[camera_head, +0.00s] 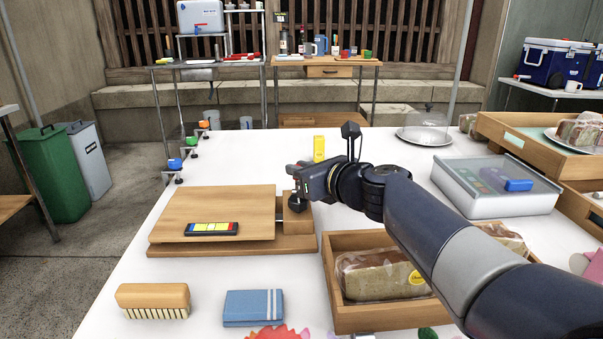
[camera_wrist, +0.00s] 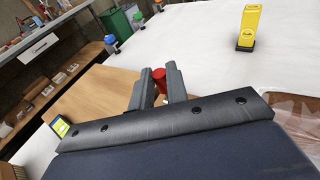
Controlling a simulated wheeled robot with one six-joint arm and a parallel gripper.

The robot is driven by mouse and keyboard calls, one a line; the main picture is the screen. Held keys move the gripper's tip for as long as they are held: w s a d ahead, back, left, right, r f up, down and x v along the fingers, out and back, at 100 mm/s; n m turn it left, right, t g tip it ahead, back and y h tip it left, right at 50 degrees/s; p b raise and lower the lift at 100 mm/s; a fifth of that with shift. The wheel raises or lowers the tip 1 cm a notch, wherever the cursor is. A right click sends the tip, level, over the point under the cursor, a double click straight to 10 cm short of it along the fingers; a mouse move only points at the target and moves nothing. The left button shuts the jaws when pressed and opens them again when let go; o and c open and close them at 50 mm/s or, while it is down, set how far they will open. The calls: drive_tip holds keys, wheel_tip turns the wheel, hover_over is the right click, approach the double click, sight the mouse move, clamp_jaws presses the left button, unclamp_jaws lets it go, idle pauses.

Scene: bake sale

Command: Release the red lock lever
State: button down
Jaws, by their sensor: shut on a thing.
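The red lock lever (camera_wrist: 158,76) shows in the wrist view as a red knob between the two grey fingers of my gripper (camera_wrist: 158,85). My gripper is shut on it. In the head view my gripper (camera_head: 295,187) is over the right edge of a wooden device, beside a small upright wooden block (camera_head: 296,224). The device has a flat wooden top panel (camera_head: 215,205) over a wider base (camera_head: 200,249). The lever is hidden behind my gripper in the head view. The panel also shows in the wrist view (camera_wrist: 95,104).
A color-striped strip (camera_head: 211,229) lies on the panel. A wooden crate with a bread loaf (camera_head: 380,275) stands to the right. A brush (camera_head: 152,299) and a blue cloth (camera_head: 253,306) lie in front. A yellow stand (camera_head: 319,149) is behind. The white table (camera_head: 240,160) is clear behind the panel.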

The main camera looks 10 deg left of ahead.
drive_tip(key=c, duration=1.4)
unclamp_jaws()
drive_tip(key=p+v, duration=0.3)
drive_tip(key=v, duration=0.7)
drive_tip(key=shift+s+d, duration=0.3)
